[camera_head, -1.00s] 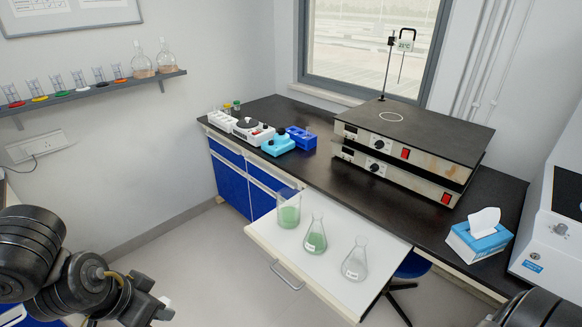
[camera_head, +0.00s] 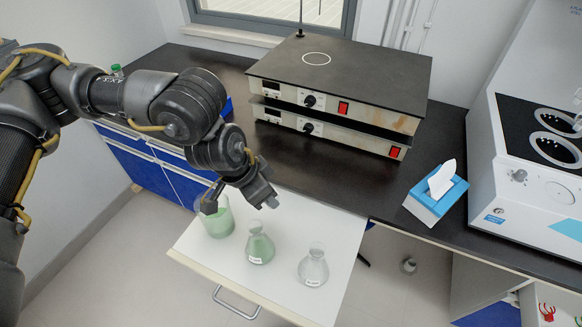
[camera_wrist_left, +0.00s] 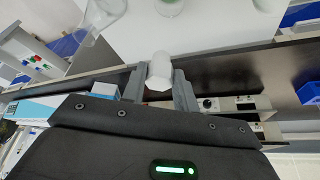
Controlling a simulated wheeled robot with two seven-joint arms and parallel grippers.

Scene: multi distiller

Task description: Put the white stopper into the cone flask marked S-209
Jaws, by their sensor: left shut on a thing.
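The clear flask also shows in the wrist view (camera_wrist_left: 103,14). My right gripper is out of view.
Stacked hot plates (camera_head: 330,115) sit on the black bench behind. A tissue box (camera_head: 436,195) and a white machine (camera_head: 530,160) are at right. The board's front is clear.

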